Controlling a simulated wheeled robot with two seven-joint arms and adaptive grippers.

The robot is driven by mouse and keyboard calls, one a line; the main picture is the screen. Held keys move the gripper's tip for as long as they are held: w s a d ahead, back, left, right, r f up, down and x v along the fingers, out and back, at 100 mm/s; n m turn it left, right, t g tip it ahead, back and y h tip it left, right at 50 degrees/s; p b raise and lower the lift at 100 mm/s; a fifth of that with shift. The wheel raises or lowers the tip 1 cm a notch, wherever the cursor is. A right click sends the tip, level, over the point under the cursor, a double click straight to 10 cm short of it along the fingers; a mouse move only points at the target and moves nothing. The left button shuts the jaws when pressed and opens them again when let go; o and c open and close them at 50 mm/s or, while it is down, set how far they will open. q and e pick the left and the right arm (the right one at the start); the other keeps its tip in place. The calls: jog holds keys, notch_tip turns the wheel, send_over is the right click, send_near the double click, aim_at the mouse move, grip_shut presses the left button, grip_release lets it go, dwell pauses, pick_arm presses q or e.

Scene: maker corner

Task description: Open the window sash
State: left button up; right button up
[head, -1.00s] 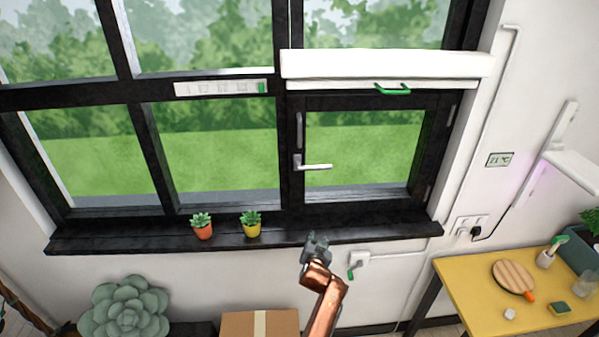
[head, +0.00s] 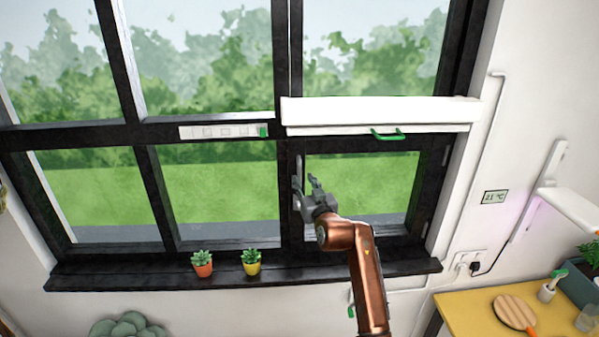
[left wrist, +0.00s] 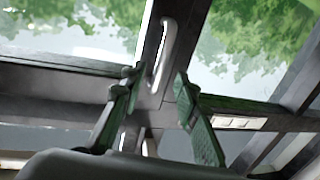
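The window sash (head: 375,180) is the lower right pane in a black frame and looks closed. A pale upright pull bar (head: 299,167) is on its left stile; it also shows in the left wrist view (left wrist: 166,45), beyond the fingertips. My left gripper (head: 305,186) is in front of the sash's left stile, just below the bar. Its two fingers are apart in the left wrist view (left wrist: 157,80), with nothing clearly held between them. The sash's lever handle is hidden behind the gripper in the head view. My right gripper is not in view.
A white blind (head: 375,112) with a green handle (head: 387,134) hangs above the sash. Two potted plants (head: 202,264) (head: 251,262) stand on the black sill (head: 120,272), left of my arm. A yellow table (head: 470,312) stands at lower right.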

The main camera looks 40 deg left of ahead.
aim_at(300, 175)
pick_arm(q)
jog(key=p+x, duration=0.1)
jog(key=x, duration=0.4)
jog(key=shift+w+a+p, duration=0.15)
jog(key=shift+a+p, duration=0.05)
jog(key=shift+p, duration=0.15)
jog(key=shift+c, duration=0.6)
grip_shut()
